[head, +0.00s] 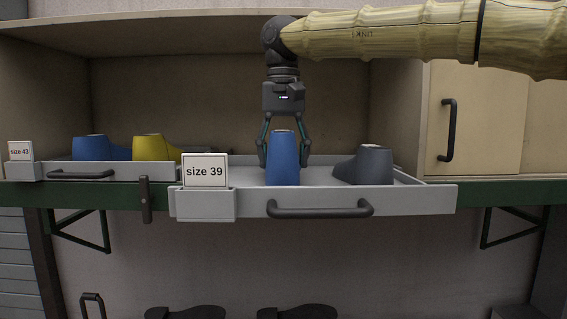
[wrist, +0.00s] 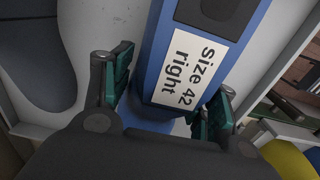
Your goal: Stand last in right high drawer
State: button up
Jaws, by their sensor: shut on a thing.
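A blue last (head: 283,160) is upright between the fingers of my gripper (head: 283,150), which is shut on it. In the wrist view the blue last (wrist: 222,62) bears a white label reading "size 42 right", and a finger of my gripper (wrist: 165,98) is on each side of it. The last is over the right drawer (head: 405,198), which is pulled out and carries a "size 39" card (head: 205,170). The front wall hides its lower end, so I cannot tell whether it touches the drawer floor.
A dark grey last (head: 368,165) stands in the right part of the same drawer. The left drawer (head: 110,171), with a "size 43" card (head: 20,151), holds a blue last (head: 92,148) and a yellow last (head: 152,148). A closed cabinet door (head: 480,115) is at the right.

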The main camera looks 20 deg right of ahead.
jog(key=shift+s+d+f+p, duration=0.15)
jog(key=shift+s+f+p, duration=0.2)
jog(key=shift+s+f, duration=0.5)
jog(key=shift+w+f, duration=0.15)
jog(key=shift+w, duration=0.15)
jog(key=o, duration=1.1)
jog(key=shift+w+f, duration=0.15)
jog(key=o, duration=0.4)
jog(key=shift+o, duration=0.5)
jog(key=shift+s+r, duration=0.2)
jog(key=shift+s, duration=0.15)
jog(key=shift+w, duration=0.1)
jog(key=shift+w, duration=0.1)
